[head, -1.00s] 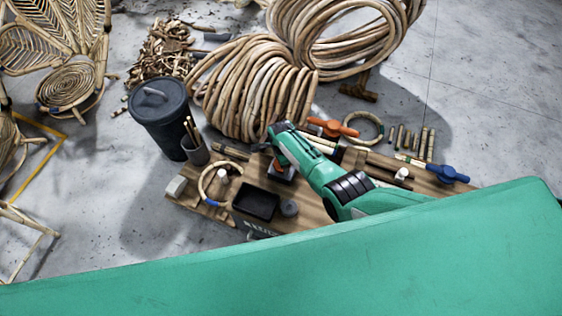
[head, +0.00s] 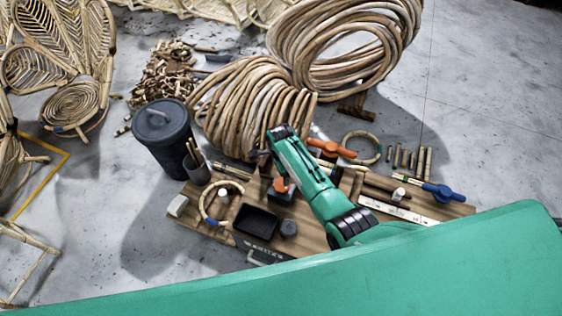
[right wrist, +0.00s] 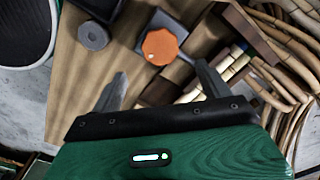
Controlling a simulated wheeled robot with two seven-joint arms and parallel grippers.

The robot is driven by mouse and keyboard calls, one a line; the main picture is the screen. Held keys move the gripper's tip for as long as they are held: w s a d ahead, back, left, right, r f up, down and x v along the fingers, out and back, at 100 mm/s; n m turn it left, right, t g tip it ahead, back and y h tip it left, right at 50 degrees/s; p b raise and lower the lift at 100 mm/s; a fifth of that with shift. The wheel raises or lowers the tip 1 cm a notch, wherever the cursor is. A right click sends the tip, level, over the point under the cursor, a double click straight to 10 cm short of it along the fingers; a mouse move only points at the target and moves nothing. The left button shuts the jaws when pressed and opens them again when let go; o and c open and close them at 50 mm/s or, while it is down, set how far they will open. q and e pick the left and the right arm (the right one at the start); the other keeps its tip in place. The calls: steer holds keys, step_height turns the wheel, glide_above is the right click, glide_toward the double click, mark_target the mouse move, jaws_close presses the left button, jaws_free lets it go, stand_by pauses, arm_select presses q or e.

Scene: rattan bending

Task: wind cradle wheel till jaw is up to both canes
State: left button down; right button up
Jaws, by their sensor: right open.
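The orange wheel (head: 281,184) sits on a dark block on the wooden bench (head: 315,236), beside my right arm. In the right wrist view the wheel (right wrist: 161,47) lies ahead of and between my right gripper's fingertips (right wrist: 162,82). The gripper is open and empty, with a gap to the wheel. Pale banded canes (right wrist: 228,72) lie to the right of the wheel, partly behind the right finger. A brown wooden block (right wrist: 246,34) stands by them. I cannot tell the jaw apart or its distance from the canes. My left gripper is out of view.
A black tray (head: 255,221) and a grey round piece (head: 288,228) stand near the wheel. An orange-handled tool (head: 334,148) and a blue-handled tool (head: 443,192) lie on the bench. Large cane coils (head: 250,108) and a dark bin (head: 163,135) stand behind it.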

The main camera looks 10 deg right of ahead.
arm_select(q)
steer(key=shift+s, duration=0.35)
arm_select(e)
steer(key=shift+r, duration=2)
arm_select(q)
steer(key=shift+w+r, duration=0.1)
